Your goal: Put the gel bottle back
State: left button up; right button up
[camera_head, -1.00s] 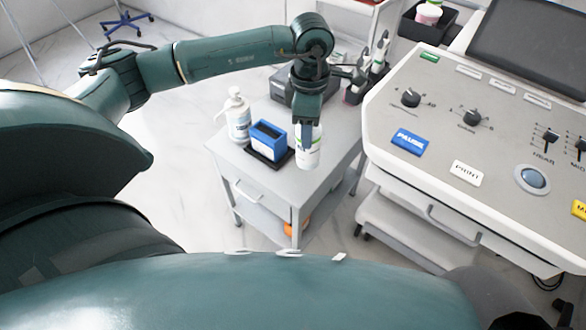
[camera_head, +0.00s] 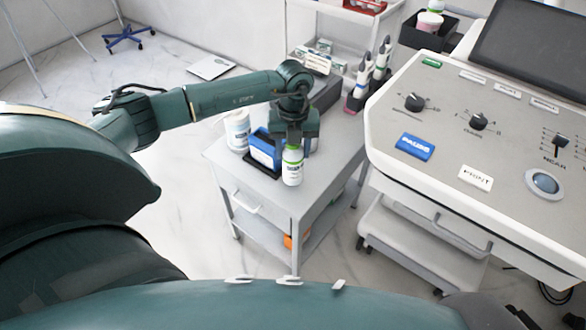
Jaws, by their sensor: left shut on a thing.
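The gel bottle (camera_head: 292,172), white with a green band near its top and a printed label, stands upright at the front of the small grey cart's top (camera_head: 265,187). My left gripper (camera_head: 296,141) comes down from above and behind it and is shut on it, with the fingers partly hidden by the bottle. Whether the base touches the cart top is hard to tell. A blue box (camera_head: 265,150) in a black tray (camera_head: 262,171) is just left of the bottle. My right gripper is not in view.
A pink-and-black holder with probes (camera_head: 361,88) stands at the cart's back right. The grey control console (camera_head: 450,160) fills the right. The cart's front left is clear.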

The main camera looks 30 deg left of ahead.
aim_at(293, 164)
pick_arm(q)
jog(key=shift+f, duration=2.65)
jog(key=shift+f+b, duration=0.2)
jog(key=shift+b, duration=0.15)
jog(key=o, duration=1.3)
notch_tip(293, 164, up, 12)
jog(key=shift+r+p, duration=0.25)
jog(key=shift+p, duration=0.2)
